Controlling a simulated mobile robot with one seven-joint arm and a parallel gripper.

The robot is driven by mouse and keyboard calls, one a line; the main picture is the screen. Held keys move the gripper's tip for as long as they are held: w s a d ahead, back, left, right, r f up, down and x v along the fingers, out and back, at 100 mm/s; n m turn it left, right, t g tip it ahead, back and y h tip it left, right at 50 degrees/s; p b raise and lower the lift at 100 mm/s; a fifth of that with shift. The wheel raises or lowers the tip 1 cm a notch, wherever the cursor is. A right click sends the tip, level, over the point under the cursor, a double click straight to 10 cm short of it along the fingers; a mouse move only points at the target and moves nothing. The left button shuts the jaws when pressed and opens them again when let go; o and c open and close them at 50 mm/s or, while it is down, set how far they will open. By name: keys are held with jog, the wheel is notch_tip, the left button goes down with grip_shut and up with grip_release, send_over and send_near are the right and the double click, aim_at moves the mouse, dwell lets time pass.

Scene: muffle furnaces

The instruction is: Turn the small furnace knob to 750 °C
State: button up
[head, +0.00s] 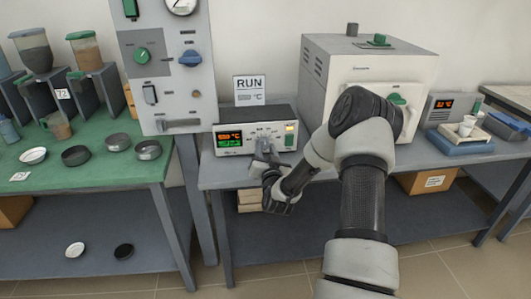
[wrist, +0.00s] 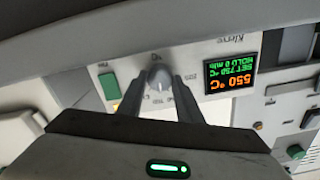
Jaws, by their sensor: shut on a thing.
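The small furnace controller (head: 256,138) is a pale box with a display on its left and a lit switch on its right. Its grey knob (wrist: 158,77) sits between my fingers in the wrist view; in the head view my gripper mostly hides it. My gripper (head: 265,157) reaches the controller's front and is shut on the knob; its fingers also show in the wrist view (wrist: 160,82). The display (wrist: 231,73) appears upside down in the wrist view, with orange 550 °C and green SET 750 °C and HOLD 0 min.
A RUN card (head: 249,89) stands behind the controller; its number is too small to read. A white furnace (head: 372,66) stands to the right, behind my arm. A tall grey panel (head: 168,70) rises at left. A green table (head: 105,170) holds several dishes.

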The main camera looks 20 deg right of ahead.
jog(key=shift+m, duration=0.5)
jog(key=o, duration=1)
jog(key=shift+o, duration=0.2)
jog(key=p+v, duration=0.1)
jog(key=v, duration=1.6)
jog(key=shift+s, duration=0.25)
jog(key=shift+r, duration=0.15)
